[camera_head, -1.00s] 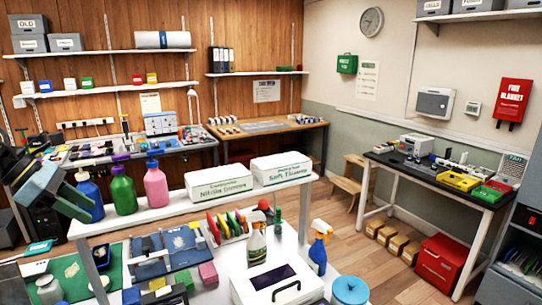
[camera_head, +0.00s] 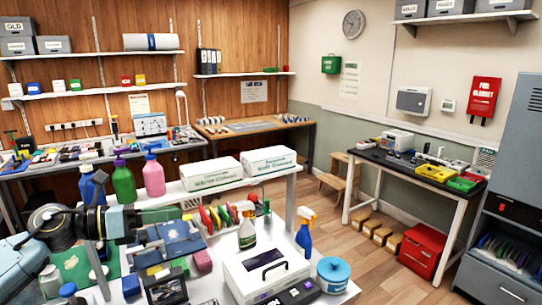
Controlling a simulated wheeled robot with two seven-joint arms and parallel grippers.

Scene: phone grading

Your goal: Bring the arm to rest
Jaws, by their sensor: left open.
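My left arm comes in from the left edge, over the left part of the white bench. My right gripper is not in view.
A blue bottle (camera_head: 88,186), a green bottle (camera_head: 123,183) and a pink bottle (camera_head: 154,177) stand behind the arm. A white case (camera_head: 262,270), spray bottles (camera_head: 304,236) and a blue tub (camera_head: 333,272) stand on the bench.

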